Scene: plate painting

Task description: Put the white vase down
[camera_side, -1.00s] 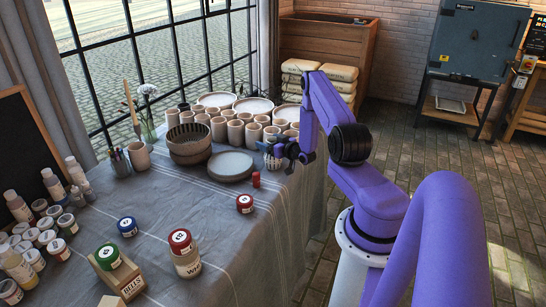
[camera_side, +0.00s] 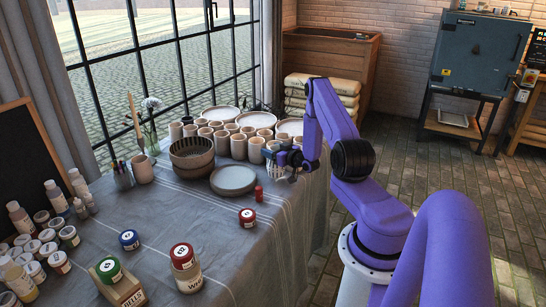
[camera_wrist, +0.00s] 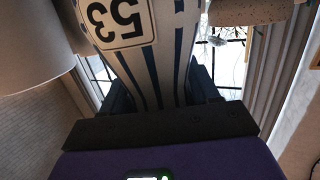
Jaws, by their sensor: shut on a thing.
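The white vase, with dark blue stripes and a "53" label, fills the middle of the wrist view (camera_wrist: 165,60). It appears upside down in that picture. My gripper (camera_wrist: 160,95) is shut on it, with a dark finger on each side. In the side view my gripper (camera_side: 284,158) is at the right end of the table, beside the beige cups. A small pale part of the vase (camera_side: 279,170) shows under the fingers there. Whether its base touches the table cannot be told.
Several beige cups (camera_side: 238,146) stand close behind and left of my gripper. A grey plate (camera_side: 233,180) and a small red jar (camera_side: 259,193) are to its left and front. The cloth-covered table (camera_side: 205,225) has bare room in front; its right edge is near.

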